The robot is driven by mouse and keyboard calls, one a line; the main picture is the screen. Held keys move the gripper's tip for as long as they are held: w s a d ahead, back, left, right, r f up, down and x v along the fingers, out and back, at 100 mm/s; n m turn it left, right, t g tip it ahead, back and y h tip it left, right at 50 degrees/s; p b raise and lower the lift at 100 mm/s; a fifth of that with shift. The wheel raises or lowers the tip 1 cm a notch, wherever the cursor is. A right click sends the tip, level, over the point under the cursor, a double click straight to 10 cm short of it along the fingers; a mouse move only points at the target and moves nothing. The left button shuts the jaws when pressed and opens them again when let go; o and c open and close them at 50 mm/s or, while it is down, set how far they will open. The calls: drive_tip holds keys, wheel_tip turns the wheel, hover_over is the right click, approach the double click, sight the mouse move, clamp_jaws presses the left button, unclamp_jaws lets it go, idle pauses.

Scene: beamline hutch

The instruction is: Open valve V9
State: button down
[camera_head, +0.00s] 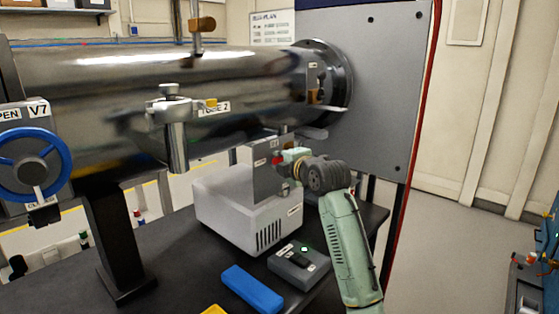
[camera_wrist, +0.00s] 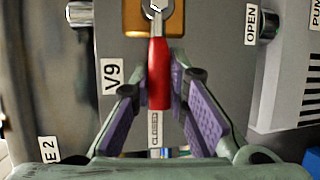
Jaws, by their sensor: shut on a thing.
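Valve V9 shows close up in the wrist view, with a "V9" label (camera_wrist: 112,73) on its grey panel (camera_wrist: 220,55). Its lever has a red handle (camera_wrist: 159,72) and a metal head at an orange block (camera_wrist: 134,17). The lever lines up with the "CLOSED" label (camera_wrist: 155,128); the "OPEN" label (camera_wrist: 250,24) is off to the right. My gripper (camera_wrist: 160,88) is shut on the red handle, a purple-padded finger on each side. In the head view my gripper (camera_head: 286,157) is at the grey panel (camera_head: 262,181), with a little red showing (camera_head: 276,160).
A large steel tube (camera_head: 120,85) runs above. A white box (camera_head: 230,215) stands beside the panel on the dark table (camera_head: 190,292). A small grey device (camera_head: 298,263) and a blue object (camera_head: 252,289) lie in front. A blue V7 handwheel (camera_head: 62,160) is at left.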

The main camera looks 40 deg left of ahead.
idle(0.4)
drive_tip(key=n+b, duration=0.1)
drive_tip(key=b, duration=0.1)
drive_tip(key=f+n+t+b, duration=0.1)
drive_tip(key=b, duration=0.2)
drive_tip(key=f+n+y+b, duration=0.1)
drive_tip(key=b, duration=0.1)
drive_tip(key=shift+w+f+n+t, duration=0.2)
drive_tip(key=shift+w+n+t, duration=0.1)
drive_tip(key=shift+n+t, duration=0.1)
drive_tip(key=c, duration=1.6)
unclamp_jaws()
drive_tip(key=shift+o, duration=0.2)
drive_tip(key=v, duration=1.2)
